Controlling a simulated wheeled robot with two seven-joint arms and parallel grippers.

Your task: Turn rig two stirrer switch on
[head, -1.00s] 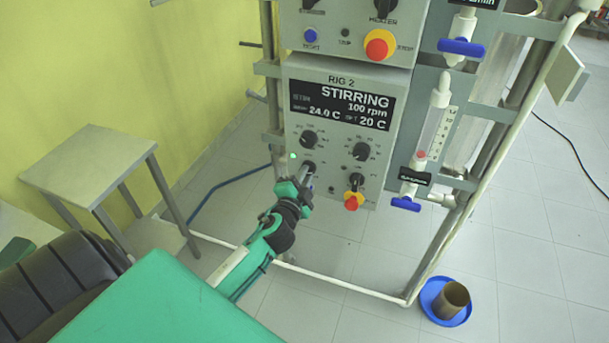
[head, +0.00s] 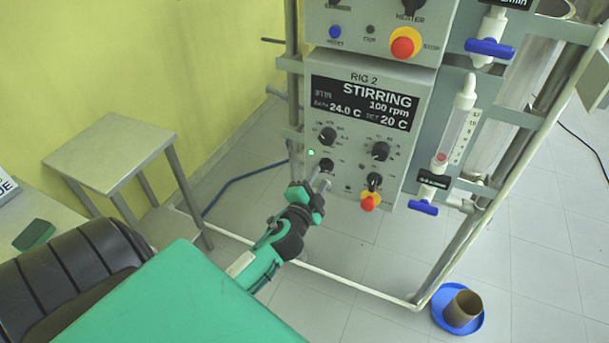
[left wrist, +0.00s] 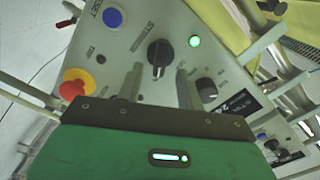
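The rig 2 control panel (head: 350,185) shows "STIRRING 100 rpm" on its display (head: 365,105). A small green lamp (head: 311,152) on it is lit; it also shows in the left wrist view (left wrist: 195,41). The black stirrer switch (head: 326,165) is at the panel's lower left and also shows in the left wrist view (left wrist: 159,53). My left gripper (head: 319,184) is just in front of and below this switch. In the left wrist view the gripper's fingers (left wrist: 158,82) are apart, with the switch just beyond the gap between their tips and nothing held. My right gripper is out of view.
Other black knobs (head: 380,151) and a red-and-yellow stop button (head: 370,201) are close by on the panel. A flowmeter with a blue valve handle (head: 423,208) is to the right. A metal stool (head: 120,150) stands at left. A blue tray (head: 441,318) is on the floor.

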